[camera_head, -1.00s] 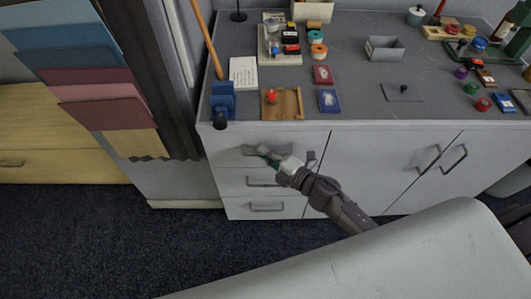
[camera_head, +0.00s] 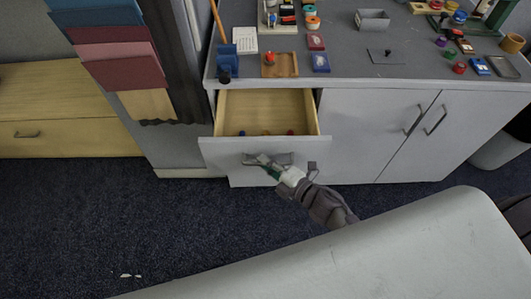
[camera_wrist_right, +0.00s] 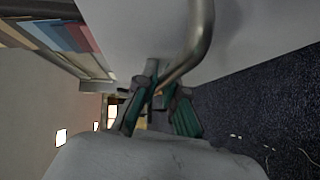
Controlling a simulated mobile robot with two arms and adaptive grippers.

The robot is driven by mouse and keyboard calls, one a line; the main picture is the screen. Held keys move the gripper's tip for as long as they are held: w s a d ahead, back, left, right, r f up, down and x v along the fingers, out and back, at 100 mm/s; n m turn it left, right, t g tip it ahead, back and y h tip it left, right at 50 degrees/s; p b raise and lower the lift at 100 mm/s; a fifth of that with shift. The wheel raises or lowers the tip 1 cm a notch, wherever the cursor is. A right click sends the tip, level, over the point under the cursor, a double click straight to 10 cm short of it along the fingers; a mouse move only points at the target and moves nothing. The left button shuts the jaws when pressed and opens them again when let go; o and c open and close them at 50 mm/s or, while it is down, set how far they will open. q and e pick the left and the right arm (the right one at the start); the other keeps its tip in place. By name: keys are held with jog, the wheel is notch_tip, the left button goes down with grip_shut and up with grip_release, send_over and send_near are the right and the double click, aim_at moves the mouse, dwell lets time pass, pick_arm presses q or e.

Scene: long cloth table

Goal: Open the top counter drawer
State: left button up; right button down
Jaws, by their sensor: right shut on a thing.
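The top counter drawer (camera_head: 226,152) is pulled well out from the white counter (camera_head: 365,130). Its pale wooden inside (camera_head: 265,107) shows, with a few small coloured items near the front. My right gripper (camera_head: 264,163) is at the drawer front, shut on the drawer's metal handle (camera_head: 284,158). In the right wrist view the fingers of my right gripper (camera_wrist_right: 155,100) close around the curved handle bar (camera_wrist_right: 190,50). The left gripper is not in view.
Small stamps, pots and trays stand on the grey countertop (camera_head: 350,62). Cupboard doors with handles (camera_head: 434,120) are to the right. A wooden drawer unit (camera_head: 60,125) stands at left.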

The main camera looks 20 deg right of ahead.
jog(key=shift+s+a, duration=0.25)
jog(key=shift+s, duration=0.7)
jog(key=shift+s+a, duration=0.3)
jog(key=shift+s, duration=0.6)
jog(key=shift+s+a, duration=0.25)
jog(key=shift+s, duration=0.7)
jog(key=c, duration=1.2)
grip_release()
jog(key=shift+c, duration=0.2)
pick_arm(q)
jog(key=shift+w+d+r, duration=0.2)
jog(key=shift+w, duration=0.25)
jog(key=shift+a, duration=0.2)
pick_arm(e)
jog(key=shift+s, duration=0.1)
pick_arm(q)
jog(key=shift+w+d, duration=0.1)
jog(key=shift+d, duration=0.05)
pick_arm(e)
jog(key=v, duration=1.2)
jog(key=shift+f, duration=0.15)
